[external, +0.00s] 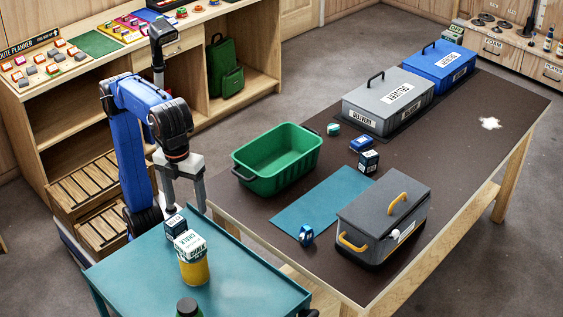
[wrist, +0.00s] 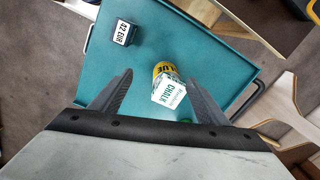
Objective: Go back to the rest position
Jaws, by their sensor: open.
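My gripper (external: 184,200) hangs with its fingers pointing down over the near left part of the teal cart top (external: 240,292). In the wrist view its two fingers (wrist: 160,77) are spread apart, with nothing held between them. A dark price block (external: 175,228) stands on the cart close to the fingers; in the wrist view it reads 42 EUR (wrist: 124,33). A yellow jar (external: 195,270) with a white and green chalk box (external: 190,243) at its top stands beside the block; the wrist view shows the chalk box (wrist: 168,92) ahead between the fingers.
A dark table to the right carries a green crate (external: 277,160), a grey toolbox (external: 383,217), a grey delivery box (external: 388,100) and a blue box (external: 440,66). A green-lidded bottle (external: 188,307) stands at the cart's near edge. A wooden shelf unit is behind my arm.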

